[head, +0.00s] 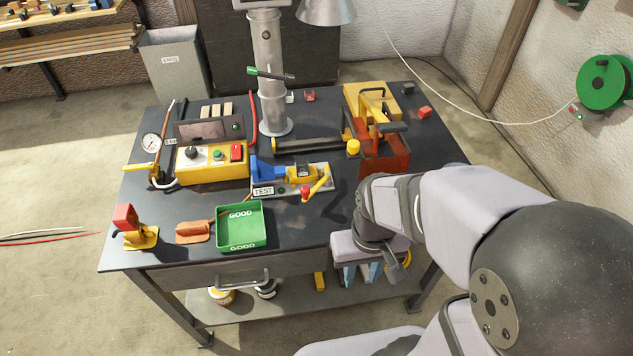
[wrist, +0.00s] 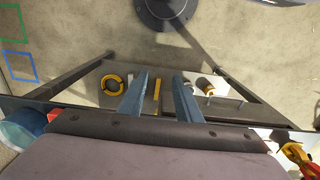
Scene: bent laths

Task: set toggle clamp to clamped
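The toggle clamp is most likely the yellow lever with a red part (head: 318,187) at the front right of the grey plate marked TEST (head: 283,190). The lever slants up to the right; I cannot tell if the clamp presses on anything. A blue block (head: 268,169) and a yellow block (head: 301,173) sit on the same plate. My gripper (head: 363,273) hangs at the table's front right edge, in front of and right of the plate, apart from it. In the wrist view my gripper (wrist: 160,100) shows two blue fingers spread apart with nothing between them.
A green GOOD tray (head: 241,227), an orange scoop (head: 195,231) and a yellow-based red device (head: 135,226) stand at front left. A yellow control box (head: 212,165) is left of the plate, a red toolbox (head: 384,155) behind right. Table (head: 290,225) is bare right of the tray.

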